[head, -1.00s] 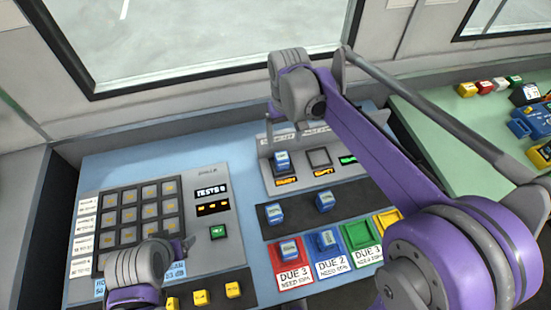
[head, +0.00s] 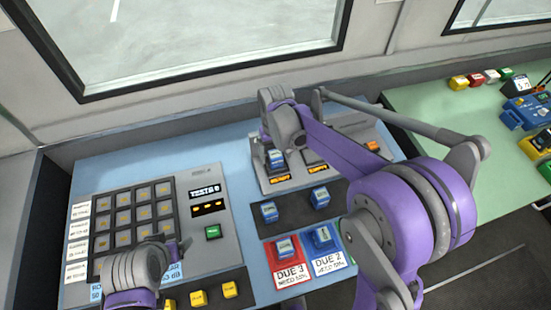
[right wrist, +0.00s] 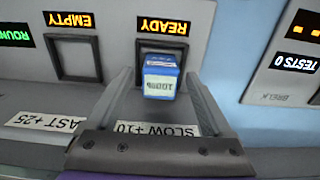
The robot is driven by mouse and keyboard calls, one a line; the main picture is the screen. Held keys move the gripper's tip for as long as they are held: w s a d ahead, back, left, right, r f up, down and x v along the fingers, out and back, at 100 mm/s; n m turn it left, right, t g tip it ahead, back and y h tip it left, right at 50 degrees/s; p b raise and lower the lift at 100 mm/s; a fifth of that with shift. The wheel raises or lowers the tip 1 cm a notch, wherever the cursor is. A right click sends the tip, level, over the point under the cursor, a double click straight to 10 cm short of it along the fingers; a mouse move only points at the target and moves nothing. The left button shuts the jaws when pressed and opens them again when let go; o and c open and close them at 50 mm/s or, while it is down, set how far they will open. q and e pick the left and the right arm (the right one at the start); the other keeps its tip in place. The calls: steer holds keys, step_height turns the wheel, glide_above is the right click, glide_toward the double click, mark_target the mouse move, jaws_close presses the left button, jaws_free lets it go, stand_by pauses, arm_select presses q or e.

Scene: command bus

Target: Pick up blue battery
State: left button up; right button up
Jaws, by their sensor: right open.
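A blue battery (head: 276,158) with a white label sits in the left charger slot, by a lit orange sign. In the right wrist view the battery (right wrist: 160,80) reads 100% under a READY sign. My right gripper (right wrist: 159,80) is open, with one finger on each side of the battery; I cannot tell if they touch it. In the head view my right gripper (head: 279,138) is just above the slot, partly hidden by its own wrist. My left gripper (head: 180,249) is low at left over the button panel; its finger opening is unclear.
Other blue batteries stand on the dark strip (head: 296,207) and in the red tray (head: 270,256) and blue tray (head: 340,242). An EMPTY charger slot (right wrist: 73,58) is beside the battery. A keypad (head: 133,214) is at left. A green table (head: 430,105) is at right.

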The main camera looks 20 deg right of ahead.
steer(key=shift+c, duration=0.2)
jaws_close()
stand_by(0.3)
